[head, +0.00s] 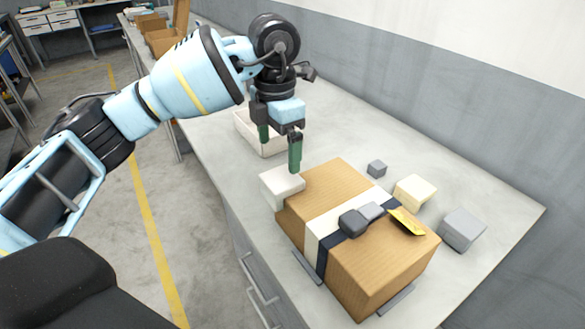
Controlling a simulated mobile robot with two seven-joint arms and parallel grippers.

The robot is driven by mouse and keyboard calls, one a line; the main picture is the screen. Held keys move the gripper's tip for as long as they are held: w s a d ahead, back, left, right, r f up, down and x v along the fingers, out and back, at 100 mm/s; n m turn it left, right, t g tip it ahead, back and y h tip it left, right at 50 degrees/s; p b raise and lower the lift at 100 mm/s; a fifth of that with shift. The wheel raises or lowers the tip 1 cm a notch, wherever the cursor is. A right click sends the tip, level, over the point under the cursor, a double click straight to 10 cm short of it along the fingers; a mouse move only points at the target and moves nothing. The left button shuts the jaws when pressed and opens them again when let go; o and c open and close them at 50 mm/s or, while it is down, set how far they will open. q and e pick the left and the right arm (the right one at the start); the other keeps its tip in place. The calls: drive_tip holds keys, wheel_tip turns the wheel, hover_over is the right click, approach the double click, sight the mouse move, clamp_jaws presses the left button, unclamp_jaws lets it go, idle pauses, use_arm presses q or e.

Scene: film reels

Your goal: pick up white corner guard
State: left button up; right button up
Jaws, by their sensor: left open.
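The white corner guard (281,189) is a pale block-like piece at the far left corner of a brown cardboard box (345,271). It appears to sit against or over the box's top edge; the exact fit is hard to tell. My left gripper (279,156) is open, its two green fingers pointing down just above and behind the guard. The nearer finger's tip overlaps the view close to the guard's top; I cannot tell whether they touch. Nothing shows between the fingers. My right gripper is not in view.
Dark grey blocks (353,223) and a yellow tag (407,222) lie on the box's strapped top. A cream block (415,191) and grey blocks (463,230) stand to its right. A white tray (243,131) is behind my gripper. The back right bench is clear.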

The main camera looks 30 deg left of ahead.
sight(280, 178)
use_arm(q)
drive_tip(key=shift+w+a, duration=0.1)
drive_tip(key=shift+w, duration=0.4)
drive_tip(key=shift+s, duration=0.3)
drive_tip(key=shift+s+f, duration=0.15)
drive_tip(key=shift+f, duration=1.25)
wheel_tip(280, 178, down, 4)
drive_tip(key=shift+f, duration=0.35)
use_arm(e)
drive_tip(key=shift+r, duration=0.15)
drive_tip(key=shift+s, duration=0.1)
use_arm(q)
drive_tip(key=c, duration=1.1)
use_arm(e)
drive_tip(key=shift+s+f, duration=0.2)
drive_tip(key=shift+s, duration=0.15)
